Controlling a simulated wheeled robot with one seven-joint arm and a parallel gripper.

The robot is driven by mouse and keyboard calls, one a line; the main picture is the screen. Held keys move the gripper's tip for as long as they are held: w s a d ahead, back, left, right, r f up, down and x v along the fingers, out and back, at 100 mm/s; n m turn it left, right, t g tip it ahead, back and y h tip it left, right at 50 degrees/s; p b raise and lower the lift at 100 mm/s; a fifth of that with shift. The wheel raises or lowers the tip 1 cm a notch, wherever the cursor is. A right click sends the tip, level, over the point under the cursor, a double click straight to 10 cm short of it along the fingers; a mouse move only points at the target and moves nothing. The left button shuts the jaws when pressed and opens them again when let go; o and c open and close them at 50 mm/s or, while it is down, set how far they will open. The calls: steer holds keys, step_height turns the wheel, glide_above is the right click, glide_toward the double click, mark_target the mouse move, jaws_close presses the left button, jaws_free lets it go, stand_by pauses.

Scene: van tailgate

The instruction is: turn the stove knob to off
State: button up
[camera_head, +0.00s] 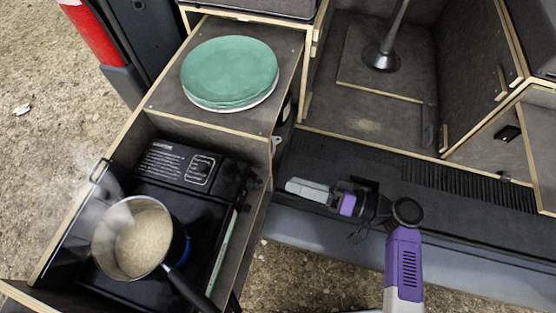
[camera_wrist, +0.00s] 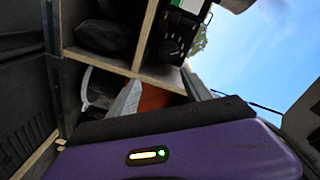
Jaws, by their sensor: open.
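The black camping stove (camera_head: 203,212) sits in a pulled-out wooden drawer at the left of the head view. A steaming pot (camera_head: 105,238) of pale food stands on it, with a blue glow beside the pot. A small dark part (camera_head: 256,183) sticks out at the stove's right end; I cannot tell whether it is the knob, and its setting does not show. My gripper (camera_head: 300,190) is open and empty, right of the drawer and apart from the stove, pointing left.
The drawer's right wall (camera_head: 256,222) stands between my gripper and the stove. Green plates (camera_head: 230,70) sit on the box top behind. The pot's dark handle (camera_head: 190,290) points to the lower right. The van's sill (camera_head: 455,245) lies beneath my arm.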

mark_target(262, 183)
steer(key=shift+n+g+y, duration=0.4)
steer(key=shift+n+g, duration=0.1)
steer(key=shift+n, duration=0.2)
steer(key=shift+s+a+r+p+x, duration=0.15)
steer(key=shift+s+p+x, duration=0.15)
steer(key=shift+x, duration=1)
steer(key=shift+s+a+r+p+x, duration=0.15)
steer(key=shift+s+p+x, duration=0.15)
steer(key=shift+x, duration=1)
steer(key=shift+s+r+p+x, duration=0.1)
steer(key=shift+s+p+x, duration=0.15)
steer(key=shift+x, duration=1.1)
jaws_close()
